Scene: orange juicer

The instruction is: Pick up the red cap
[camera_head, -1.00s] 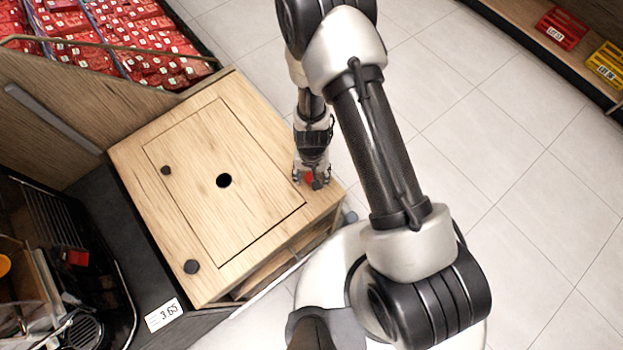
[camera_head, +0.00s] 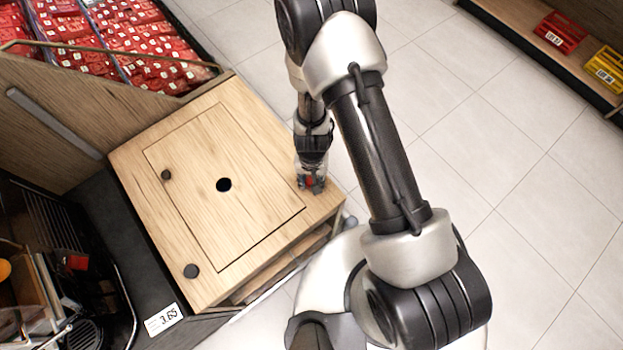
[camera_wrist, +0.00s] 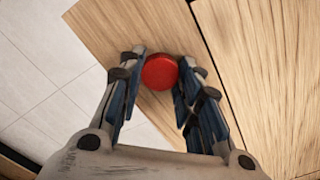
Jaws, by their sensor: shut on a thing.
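The red cap (camera_wrist: 160,72) is a small round disc near the corner of the wooden cabinet top (camera_head: 240,120). In the wrist view it sits between the tips of my gripper (camera_wrist: 158,78), with a finger against each side. My gripper is shut on it. In the head view my gripper (camera_head: 311,184) points down at the right corner of the cabinet top, and only a bit of red shows between the fingers. I cannot tell whether the cap still touches the wood.
The cabinet top has a square panel with a dark hole (camera_head: 224,185) and two dark knobs (camera_head: 191,271). A juicer machine (camera_head: 50,270) stands at the lower left. Red packages (camera_head: 150,45) fill bins at the upper left. Tiled floor (camera_head: 530,190) is open to the right.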

